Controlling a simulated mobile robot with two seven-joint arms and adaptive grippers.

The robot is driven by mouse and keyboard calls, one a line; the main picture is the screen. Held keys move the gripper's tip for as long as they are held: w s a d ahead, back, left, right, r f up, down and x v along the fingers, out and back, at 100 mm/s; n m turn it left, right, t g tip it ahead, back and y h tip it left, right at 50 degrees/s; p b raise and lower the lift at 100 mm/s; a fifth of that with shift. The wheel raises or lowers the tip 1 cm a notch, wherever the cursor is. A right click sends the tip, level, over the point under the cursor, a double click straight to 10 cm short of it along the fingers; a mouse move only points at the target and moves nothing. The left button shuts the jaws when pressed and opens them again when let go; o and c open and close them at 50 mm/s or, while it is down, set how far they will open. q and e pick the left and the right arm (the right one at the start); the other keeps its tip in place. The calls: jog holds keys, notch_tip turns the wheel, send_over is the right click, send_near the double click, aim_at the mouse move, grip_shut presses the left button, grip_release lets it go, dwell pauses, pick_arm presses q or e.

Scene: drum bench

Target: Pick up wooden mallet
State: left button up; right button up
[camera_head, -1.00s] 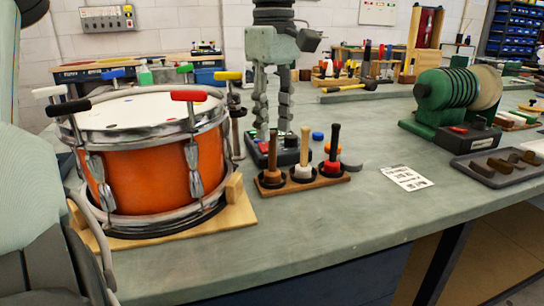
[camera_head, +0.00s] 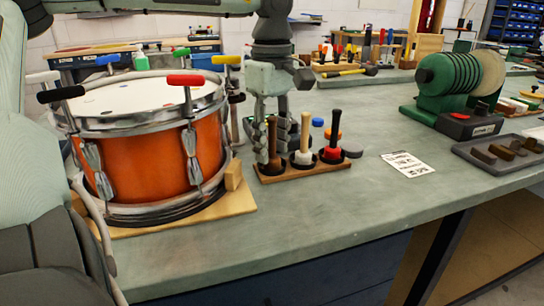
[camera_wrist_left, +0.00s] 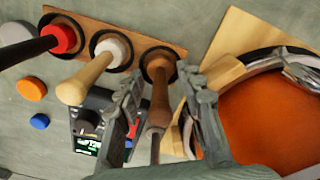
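The wooden mallet, with a brown handle (camera_head: 272,135), stands upright in the left cup of a small wooden rack (camera_head: 304,172). It also shows in the wrist view (camera_wrist_left: 159,92), its handle pointing toward the camera. My left gripper (camera_head: 272,158) is open, pointing down, with its fingers on either side of the brown handle. In the wrist view the gripper (camera_wrist_left: 165,88) shows a gap between each finger and the handle. A pale-handled mallet (camera_head: 305,132) with a white head and a black-handled one (camera_head: 335,123) with a red head stand beside it. My right gripper is not in view.
An orange drum (camera_head: 150,165) on a wooden base stands close to the left of the rack. A dark device with a display (camera_wrist_left: 88,125) lies behind the rack. A printed sheet (camera_head: 408,164) and a green machine (camera_head: 450,90) are to the right. The front bench is clear.

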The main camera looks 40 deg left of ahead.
pick_arm(q)
grip_shut()
